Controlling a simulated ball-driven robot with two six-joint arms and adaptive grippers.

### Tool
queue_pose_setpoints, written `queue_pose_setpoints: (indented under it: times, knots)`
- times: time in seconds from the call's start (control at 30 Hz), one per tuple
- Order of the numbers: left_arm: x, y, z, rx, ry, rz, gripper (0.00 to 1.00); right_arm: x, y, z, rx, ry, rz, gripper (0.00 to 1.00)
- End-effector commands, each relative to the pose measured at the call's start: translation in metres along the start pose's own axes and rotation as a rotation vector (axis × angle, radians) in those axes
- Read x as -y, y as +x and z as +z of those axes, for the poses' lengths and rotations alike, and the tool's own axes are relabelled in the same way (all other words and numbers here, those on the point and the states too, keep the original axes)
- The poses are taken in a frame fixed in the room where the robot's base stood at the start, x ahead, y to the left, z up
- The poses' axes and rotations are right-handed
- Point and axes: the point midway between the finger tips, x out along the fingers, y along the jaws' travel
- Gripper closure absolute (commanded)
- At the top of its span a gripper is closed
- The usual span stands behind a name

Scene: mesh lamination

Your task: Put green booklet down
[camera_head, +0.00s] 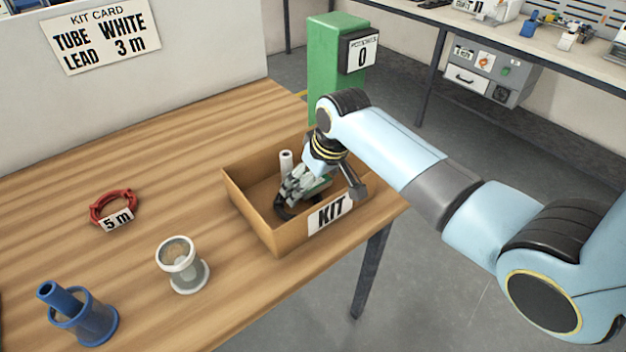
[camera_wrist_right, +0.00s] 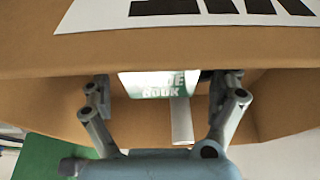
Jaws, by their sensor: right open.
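The green booklet (camera_wrist_right: 158,85), with a pale face and partly readable "BOOK" lettering, is in the kit box and shows between my right gripper's fingers in the right wrist view. In the head view it is mostly hidden by the gripper. My right gripper (camera_head: 290,198) reaches down inside the cardboard kit box (camera_head: 262,232). Its fingers (camera_wrist_right: 162,95) are spread apart on either side of the booklet. The box carries a "KIT" label (camera_head: 330,212). My left gripper is in neither view.
A white tube (camera_head: 286,160) stands in the box; a dark item (camera_head: 283,212) lies by the gripper. A green post (camera_head: 325,50) stands behind.

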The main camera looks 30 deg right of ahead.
Motion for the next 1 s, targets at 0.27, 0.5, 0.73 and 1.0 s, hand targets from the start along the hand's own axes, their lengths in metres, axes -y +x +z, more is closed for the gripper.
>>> queue_pose_setpoints:
  times: [0.27, 0.5, 0.73, 1.0]
  knots:
    - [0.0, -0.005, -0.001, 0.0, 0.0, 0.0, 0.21, -0.001, -0.024, -0.005, -0.004, 0.0, 0.002, 0.05]
    - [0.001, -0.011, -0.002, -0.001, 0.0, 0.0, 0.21, -0.001, -0.08, -0.005, -0.004, -0.001, 0.002, 0.05]
    - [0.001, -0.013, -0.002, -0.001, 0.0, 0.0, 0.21, 0.0, -0.12, -0.005, -0.001, 0.0, 0.0, 0.05]
    - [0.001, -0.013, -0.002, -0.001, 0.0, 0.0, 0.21, 0.0, -0.132, -0.004, 0.001, 0.0, 0.0, 0.05]
